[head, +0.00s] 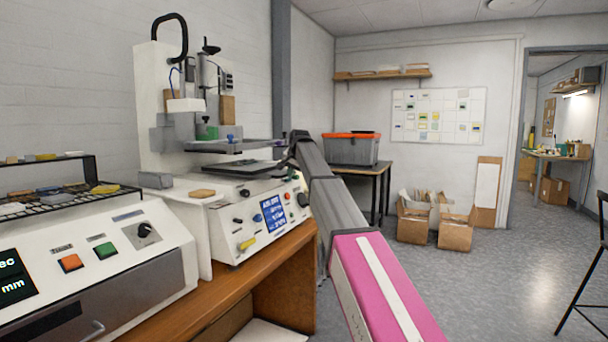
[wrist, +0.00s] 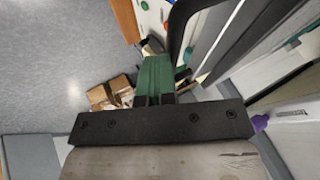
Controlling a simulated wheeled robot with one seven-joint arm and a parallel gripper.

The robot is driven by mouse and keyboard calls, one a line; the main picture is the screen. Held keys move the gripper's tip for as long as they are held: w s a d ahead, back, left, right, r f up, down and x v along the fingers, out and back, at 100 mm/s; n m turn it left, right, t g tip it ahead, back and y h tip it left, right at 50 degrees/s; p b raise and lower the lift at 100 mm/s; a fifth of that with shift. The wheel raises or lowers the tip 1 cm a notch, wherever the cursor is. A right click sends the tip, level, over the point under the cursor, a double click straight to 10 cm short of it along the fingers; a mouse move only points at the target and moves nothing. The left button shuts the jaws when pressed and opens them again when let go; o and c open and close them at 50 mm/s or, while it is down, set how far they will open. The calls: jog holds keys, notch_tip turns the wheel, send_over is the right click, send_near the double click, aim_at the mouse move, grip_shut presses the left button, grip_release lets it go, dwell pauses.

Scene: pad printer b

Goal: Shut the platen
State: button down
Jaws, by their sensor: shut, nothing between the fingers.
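The white pad printer (head: 160,100) stands on a wooden bench at the left. A flat grey plate (head: 228,146), which looks like the platen, juts out level above a dark lower plate (head: 240,168), with a gap between them. My arm reaches in from the lower right, and its end is beside the right edge of these plates. My gripper (wrist: 155,62) shows in the wrist view with its green fingers together and nothing between them. A black bar and grey plate edges (wrist: 222,45) lie just right of the fingers. I cannot tell whether they touch.
A control box (head: 90,260) with a wire rack (head: 65,203) stands at the front left. The printer's front panel has a blue screen (head: 272,213) and knobs. A grey bin (head: 350,150) sits on a table behind my arm. Cardboard boxes (head: 455,232) are on the floor; the floor to the right is mostly clear.

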jog(key=shift+w+a, duration=0.5)
jog(key=shift+a, duration=0.35)
jog(key=s+d+r, duration=0.6)
jog(key=s+r, duration=0.1)
jog(key=r, duration=0.2)
jog(key=s+d+f+n+g, duration=0.1)
jog(key=s+d+f, duration=0.3)
jog(key=f, duration=0.9)
jog(key=s+d+f+g+h, duration=0.15)
jog(key=s+f, duration=0.45)
jog(key=f, duration=0.7)
jog(key=s+d+f+n+g, duration=0.1)
jog(key=s+d+f, duration=0.3)
jog(key=f, duration=0.9)
jog(key=s+d+f+n+g, duration=0.1)
jog(key=s+d+f, duration=0.2)
jog(key=s+f, duration=0.8)
jog(key=s+d+f+n+g, duration=0.1)
jog(key=s+d+f+g, duration=0.1)
jog(key=s+f, duration=1)
jog(key=s+d+h, duration=0.1)
jog(key=s, duration=0.4)
jog(key=shift+s+f+n, duration=0.2)
jog(key=shift+f+n, duration=0.1)
jog(key=shift+n, duration=0.1)
